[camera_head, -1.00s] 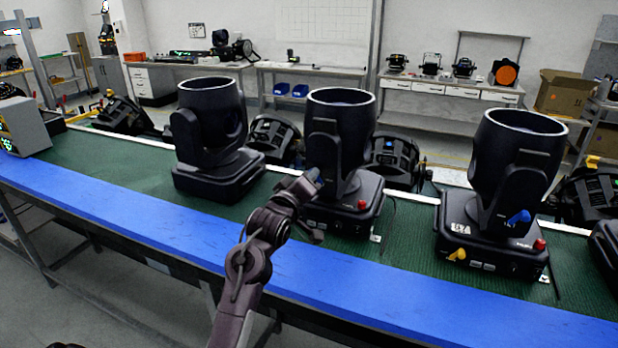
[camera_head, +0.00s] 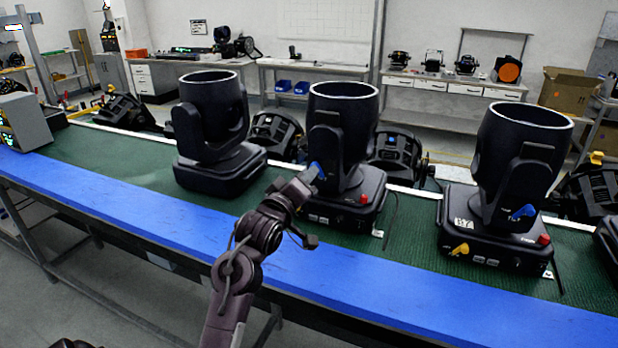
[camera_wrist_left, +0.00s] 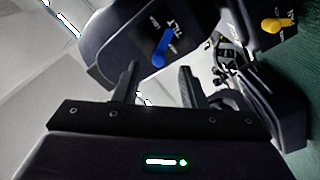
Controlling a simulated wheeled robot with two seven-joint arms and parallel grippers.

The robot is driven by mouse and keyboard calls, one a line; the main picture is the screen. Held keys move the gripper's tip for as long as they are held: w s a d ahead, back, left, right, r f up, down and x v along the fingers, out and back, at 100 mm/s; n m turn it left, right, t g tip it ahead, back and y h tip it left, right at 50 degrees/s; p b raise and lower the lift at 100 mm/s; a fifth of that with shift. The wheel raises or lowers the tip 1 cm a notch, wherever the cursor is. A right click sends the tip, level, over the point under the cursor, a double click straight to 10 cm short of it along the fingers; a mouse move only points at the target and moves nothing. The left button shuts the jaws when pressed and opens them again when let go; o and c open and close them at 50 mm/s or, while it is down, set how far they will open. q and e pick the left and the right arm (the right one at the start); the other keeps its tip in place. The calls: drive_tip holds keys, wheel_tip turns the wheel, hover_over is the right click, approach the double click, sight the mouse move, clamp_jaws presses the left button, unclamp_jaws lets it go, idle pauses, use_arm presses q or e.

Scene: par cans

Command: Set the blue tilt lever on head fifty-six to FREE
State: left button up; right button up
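The middle moving head (camera_head: 340,130) stands upright on the green mat, with a blue tilt lever (camera_head: 317,170) low on its yoke. In the left wrist view this blue lever (camera_wrist_left: 162,48) lies beside the word TILT, just beyond the fingertips; its end markings are too small to read. My left gripper (camera_wrist_left: 158,78) is open, its fingers apart with nothing between them. In the head view my left gripper (camera_head: 308,179) is right at the lever and partly covers the head's base. A yellow lever (camera_wrist_left: 276,25) and a partly cut-off white number label show in the wrist view.
Another moving head (camera_head: 515,170) with blue and yellow levers stands to the right, and one (camera_head: 212,125) to the left. Shorter black fixtures stand behind. A blue strip (camera_head: 400,290) runs along the bench's front edge. A grey box (camera_head: 24,122) stands far left.

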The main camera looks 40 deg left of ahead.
use_arm(q)
drive_tip(key=v, duration=0.4)
drive_tip(key=shift+s+b, duration=0.1)
drive_tip(key=shift+b, duration=0.3)
